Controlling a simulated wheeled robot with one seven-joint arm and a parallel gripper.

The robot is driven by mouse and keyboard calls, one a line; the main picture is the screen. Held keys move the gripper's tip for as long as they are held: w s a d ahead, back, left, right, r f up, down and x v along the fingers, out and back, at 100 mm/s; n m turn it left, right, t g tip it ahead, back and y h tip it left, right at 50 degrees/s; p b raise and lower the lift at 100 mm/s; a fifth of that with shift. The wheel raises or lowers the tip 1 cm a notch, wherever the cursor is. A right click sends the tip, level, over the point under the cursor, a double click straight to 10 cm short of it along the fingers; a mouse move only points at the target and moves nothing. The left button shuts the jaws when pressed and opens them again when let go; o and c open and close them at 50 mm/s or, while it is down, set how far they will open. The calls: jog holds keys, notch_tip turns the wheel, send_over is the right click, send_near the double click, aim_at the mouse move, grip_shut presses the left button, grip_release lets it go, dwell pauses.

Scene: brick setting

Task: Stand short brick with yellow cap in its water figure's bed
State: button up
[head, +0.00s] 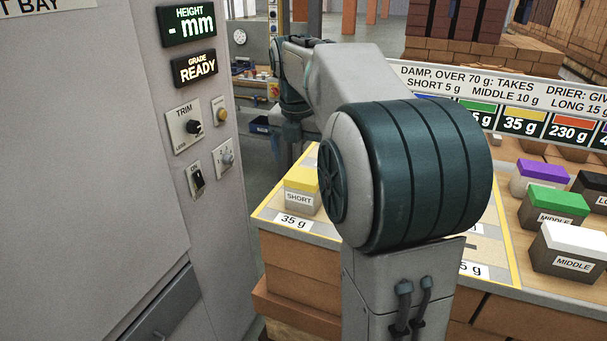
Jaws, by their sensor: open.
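A short brick with a yellow cap (302,191), labelled SHORT, stands upright at the left end of the yellow-edged board, just behind a label reading 35 g (294,222). My gripper does not show; my arm crosses the middle of the view and hides much of the board. Nothing visible touches the short brick.
At right, a wooden surface holds bricks with purple (541,172), green (558,198) and white (573,240) caps, and others partly cut off. A grey machine (90,170) fills the left; its displays read HEIGHT - mm (190,25) and GRADE READY (194,68).

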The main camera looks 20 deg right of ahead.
notch_tip(320, 180, up, 2)
jog(key=shift+s+a+r, duration=0.1)
jog(key=shift+s+a+m, duration=0.3)
jog(key=shift+s+m, duration=0.1)
jog(key=shift+m, duration=0.2)
jog(key=s+a+f+m+t, duration=0.1)
jog(key=s+a+f+m, duration=0.3)
jog(key=s+f+m, duration=0.3)
jog(key=s+a+f+m+t+y, duration=0.1)
jog(key=s+a+f+m, duration=0.3)
jog(key=s+f+m, duration=0.4)
jog(key=s+m, duration=0.6)
jog(key=m, duration=0.4)
jog(key=shift+a+f+m, duration=0.25)
jog(key=shift+a+m, duration=0.1)
jog(key=shift+m, duration=0.05)
jog(key=shift+s+d, duration=0.1)
